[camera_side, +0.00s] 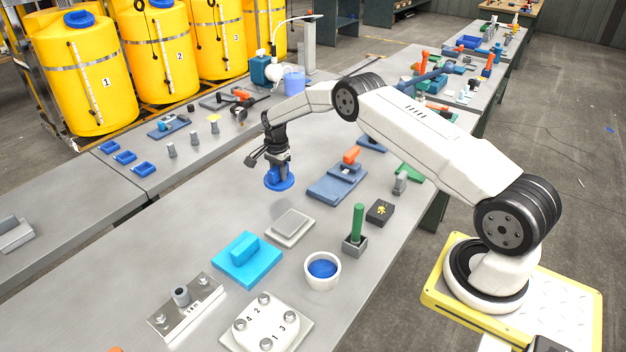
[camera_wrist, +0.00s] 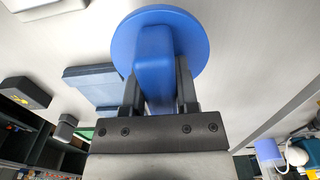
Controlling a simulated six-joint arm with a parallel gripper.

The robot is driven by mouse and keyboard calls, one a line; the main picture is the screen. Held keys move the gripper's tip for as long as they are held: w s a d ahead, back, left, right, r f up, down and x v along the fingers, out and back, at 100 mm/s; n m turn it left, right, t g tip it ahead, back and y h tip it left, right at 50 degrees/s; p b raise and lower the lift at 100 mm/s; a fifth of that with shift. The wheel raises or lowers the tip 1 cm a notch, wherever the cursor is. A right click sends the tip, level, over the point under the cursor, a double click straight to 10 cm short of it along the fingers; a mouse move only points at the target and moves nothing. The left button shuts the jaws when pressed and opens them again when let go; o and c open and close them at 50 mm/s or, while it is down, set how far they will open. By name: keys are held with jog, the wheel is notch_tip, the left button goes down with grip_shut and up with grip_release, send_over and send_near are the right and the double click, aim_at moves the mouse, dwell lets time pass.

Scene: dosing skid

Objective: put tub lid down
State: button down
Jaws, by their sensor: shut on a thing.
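The tub lid (camera_side: 279,182) is a round blue disc with a raised grip bar. My gripper (camera_side: 277,166) points down and is shut on that bar. In the wrist view the lid (camera_wrist: 195,35) fills the top centre, with the bar between the two dark fingers. The tub (camera_side: 310,281), white with blue contents, stands open at the bench's front, well apart from the lid.
A grey-blue block with an orange handle (camera_side: 351,157) lies right of the lid. A grey plate (camera_side: 290,228), a bright blue block (camera_side: 246,258) and a green-handled tool (camera_side: 357,222) stand nearer. The bench (camera_side: 190,220) is clear left of the lid.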

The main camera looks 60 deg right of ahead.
aim_at(279, 180)
jog(key=shift+w+f, duration=0.1)
jog(key=shift+f, duration=1.55)
jog(key=shift+f, duration=0.1)
jog(key=shift+c, duration=1.8)
grip_release()
notch_tip(279, 180, up, 12)
jog(key=shift+r, duration=0.1)
